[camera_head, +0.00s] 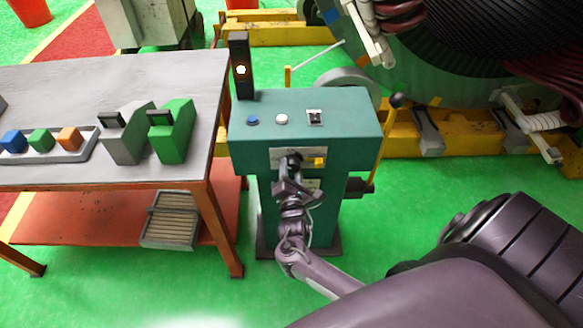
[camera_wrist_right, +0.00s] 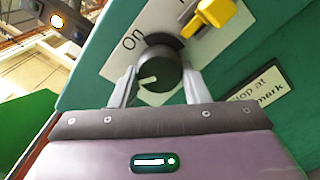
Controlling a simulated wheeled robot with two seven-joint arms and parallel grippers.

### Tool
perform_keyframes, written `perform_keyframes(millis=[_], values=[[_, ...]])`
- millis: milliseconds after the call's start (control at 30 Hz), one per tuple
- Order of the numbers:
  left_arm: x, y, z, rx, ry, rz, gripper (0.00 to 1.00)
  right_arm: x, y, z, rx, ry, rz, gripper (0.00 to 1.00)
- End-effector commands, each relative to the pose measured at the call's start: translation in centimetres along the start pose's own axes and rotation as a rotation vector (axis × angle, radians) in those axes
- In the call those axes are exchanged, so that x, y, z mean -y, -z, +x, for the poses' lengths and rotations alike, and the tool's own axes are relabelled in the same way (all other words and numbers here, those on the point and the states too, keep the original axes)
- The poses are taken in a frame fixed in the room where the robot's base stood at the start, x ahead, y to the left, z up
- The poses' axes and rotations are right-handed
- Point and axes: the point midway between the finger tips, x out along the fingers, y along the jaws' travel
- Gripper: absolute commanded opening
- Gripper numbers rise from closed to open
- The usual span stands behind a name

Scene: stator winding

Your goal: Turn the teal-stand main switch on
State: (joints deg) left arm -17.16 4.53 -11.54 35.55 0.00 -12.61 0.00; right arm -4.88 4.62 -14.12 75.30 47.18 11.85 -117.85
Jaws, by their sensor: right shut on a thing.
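The teal stand (camera_head: 350,120) stands right of the workbench, with a pale plate on its front face. The main switch is a round black knob (camera_wrist_right: 160,72) on that plate, with a white pointer mark facing left in the right wrist view. The word "On" is printed up and left of the knob. My right gripper (camera_head: 291,172) is at the front of the stand. Its two fingers are shut on the knob, one on each side. In the head view the gripper mostly hides the knob. My left gripper is not in view.
A yellow part (camera_wrist_right: 218,22) sits close beside the knob. A black post (camera_head: 240,50) with a lit lamp rises behind the stand. The workbench (camera_head: 60,85) holds green, grey and coloured blocks. A lever with a black ball (camera_head: 396,100) stands right of the stand.

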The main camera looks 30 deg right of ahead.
Motion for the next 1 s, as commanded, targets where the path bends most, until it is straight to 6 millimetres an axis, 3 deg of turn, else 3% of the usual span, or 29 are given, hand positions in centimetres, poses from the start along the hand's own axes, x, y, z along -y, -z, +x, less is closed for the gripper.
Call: perform_keyframes(millis=[1000], values=[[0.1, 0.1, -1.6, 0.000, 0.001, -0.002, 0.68, -0.3, -0.2, 0.0, 0.002, 0.000, 0.890, 0.19]])
